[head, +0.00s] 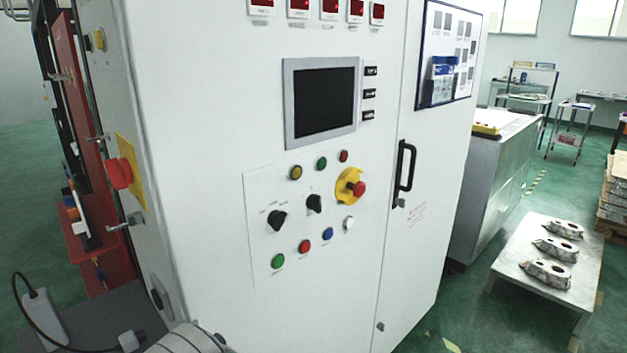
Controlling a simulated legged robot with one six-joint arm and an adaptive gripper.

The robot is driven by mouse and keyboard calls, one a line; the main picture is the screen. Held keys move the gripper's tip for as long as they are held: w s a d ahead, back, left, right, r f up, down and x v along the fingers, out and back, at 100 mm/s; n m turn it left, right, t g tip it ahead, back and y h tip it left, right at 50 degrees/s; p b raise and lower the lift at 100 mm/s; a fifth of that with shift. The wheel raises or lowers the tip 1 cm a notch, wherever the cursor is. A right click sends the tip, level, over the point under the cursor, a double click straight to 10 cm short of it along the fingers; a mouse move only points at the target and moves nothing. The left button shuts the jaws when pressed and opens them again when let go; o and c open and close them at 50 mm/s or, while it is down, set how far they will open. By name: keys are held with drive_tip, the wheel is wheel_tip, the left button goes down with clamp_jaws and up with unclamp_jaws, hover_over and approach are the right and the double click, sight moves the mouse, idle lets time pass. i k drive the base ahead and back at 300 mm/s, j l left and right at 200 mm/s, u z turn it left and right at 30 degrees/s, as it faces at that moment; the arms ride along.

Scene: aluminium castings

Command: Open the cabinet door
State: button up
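The white cabinet (225,110) fills the middle of the head view. Its right-hand door (432,210) looks shut, with a narrow seam running down its left edge. A black vertical handle (411,166) sits on the door near that seam, with a small lock below it. A dark-framed board with papers (428,60) is fixed to the door's upper part. My gripper is not in view, so its distance from the handle cannot be seen.
Left of the door are a dark screen (324,103), several buttons and knobs, and a yellow-ringed red stop button (357,189). A low table (510,260) with metal castings stands right of the cabinet. Some green floor (470,318) is open between them.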

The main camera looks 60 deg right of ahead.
sight(432, 144)
drive_tip(key=z, duration=2.7)
